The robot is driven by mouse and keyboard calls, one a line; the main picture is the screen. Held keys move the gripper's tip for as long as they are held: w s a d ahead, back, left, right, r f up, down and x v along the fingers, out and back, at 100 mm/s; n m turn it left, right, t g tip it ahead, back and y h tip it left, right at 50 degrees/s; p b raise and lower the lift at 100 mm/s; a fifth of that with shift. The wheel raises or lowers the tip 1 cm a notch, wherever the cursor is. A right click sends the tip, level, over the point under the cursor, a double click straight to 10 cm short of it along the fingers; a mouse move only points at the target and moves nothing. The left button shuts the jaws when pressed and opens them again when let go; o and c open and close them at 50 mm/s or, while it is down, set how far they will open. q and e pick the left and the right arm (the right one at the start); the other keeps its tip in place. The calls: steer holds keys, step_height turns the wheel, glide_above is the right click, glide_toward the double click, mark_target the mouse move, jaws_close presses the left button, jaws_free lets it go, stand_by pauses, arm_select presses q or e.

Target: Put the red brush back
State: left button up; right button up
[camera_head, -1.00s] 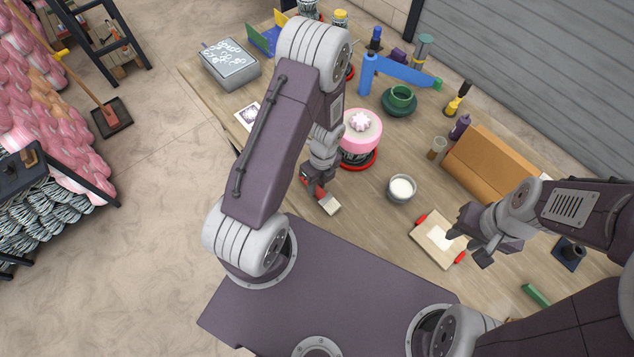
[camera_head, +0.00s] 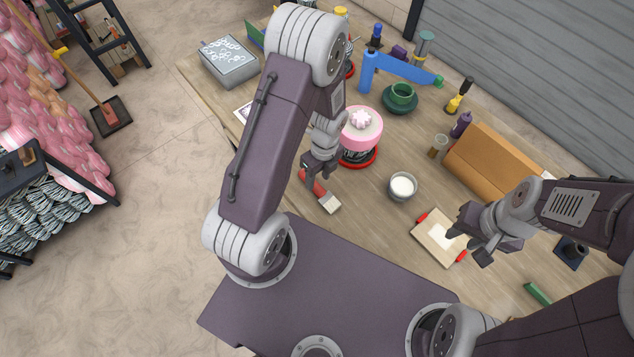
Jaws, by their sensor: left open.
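The red brush (camera_head: 318,195) has a red handle and a pale bristle end. It lies on the wooden table (camera_head: 375,225) near the front edge, with its bristles towards the lower right. My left gripper (camera_head: 311,179) is open just above the handle's far end and hides part of it. I cannot tell whether the fingers touch the handle. My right gripper (camera_head: 469,250) is open and empty, over the right side of a pale board with red ends (camera_head: 435,236).
A pink-topped turntable (camera_head: 361,130) stands close behind my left gripper. A small white-filled bowl (camera_head: 402,187) sits right of the brush. A blue tool (camera_head: 395,70), a green pot (camera_head: 401,96) and an orange-brown box (camera_head: 492,165) stand farther back.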

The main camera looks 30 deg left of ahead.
arm_select(q)
step_height(320, 180, up, 6)
step_height(320, 180, up, 4)
steer(key=n+t, duration=0.1)
steer(key=n, duration=0.9)
glide_above(320, 189)
steer(key=s+d+r+n+t, duration=0.1)
steer(key=s+r+n, duration=0.25)
steer(key=n, duration=0.95)
steer(key=shift+h, duration=0.4)
step_height(320, 189, down, 5)
steer(key=b, duration=0.5)
steer(key=shift+d+f, duration=0.1)
steer(key=shift+f, duration=0.1)
steer(key=shift+s, duration=0.1)
